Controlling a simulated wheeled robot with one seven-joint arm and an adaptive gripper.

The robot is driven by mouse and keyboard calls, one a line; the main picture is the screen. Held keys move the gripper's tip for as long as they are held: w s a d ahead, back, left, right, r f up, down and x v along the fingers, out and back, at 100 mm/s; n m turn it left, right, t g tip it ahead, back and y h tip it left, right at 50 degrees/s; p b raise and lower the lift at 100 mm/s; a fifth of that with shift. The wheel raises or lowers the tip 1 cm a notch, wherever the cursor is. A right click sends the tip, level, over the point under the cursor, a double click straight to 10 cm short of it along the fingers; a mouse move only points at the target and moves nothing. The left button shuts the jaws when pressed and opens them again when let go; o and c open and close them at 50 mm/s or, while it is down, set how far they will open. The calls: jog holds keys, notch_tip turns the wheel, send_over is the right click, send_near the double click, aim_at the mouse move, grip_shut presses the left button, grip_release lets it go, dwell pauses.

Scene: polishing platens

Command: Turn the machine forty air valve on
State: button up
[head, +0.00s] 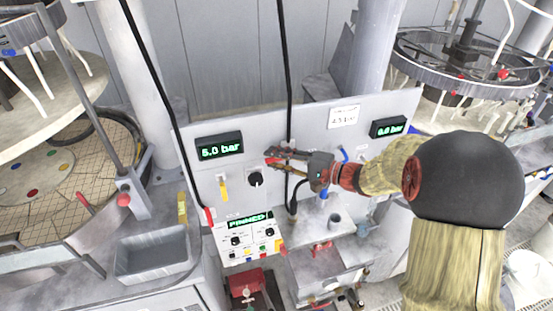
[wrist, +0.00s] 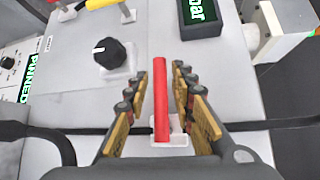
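A red lever (wrist: 161,98) stands on a white mount on the grey panel (head: 200,172). My gripper (wrist: 158,85) is open, with one finger on each side of the lever and visible gaps between. In the head view my gripper (head: 270,157) is in front of the panel, right of the green 5.0 bar display (head: 220,148) and above the black knob (head: 256,179); there its fingers largely hide the lever. No label that I can read names this lever as the machine forty valve.
A yellow handle (head: 223,189) and a red handle (head: 208,215) are left of the knob. A blue handle (head: 345,155) and a 0.0 bar display (head: 389,127) are to the right. Black hoses (head: 288,70) cross the panel. A control box (head: 250,238) reads PINNED.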

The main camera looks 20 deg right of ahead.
grip_shut()
dwell(0.6)
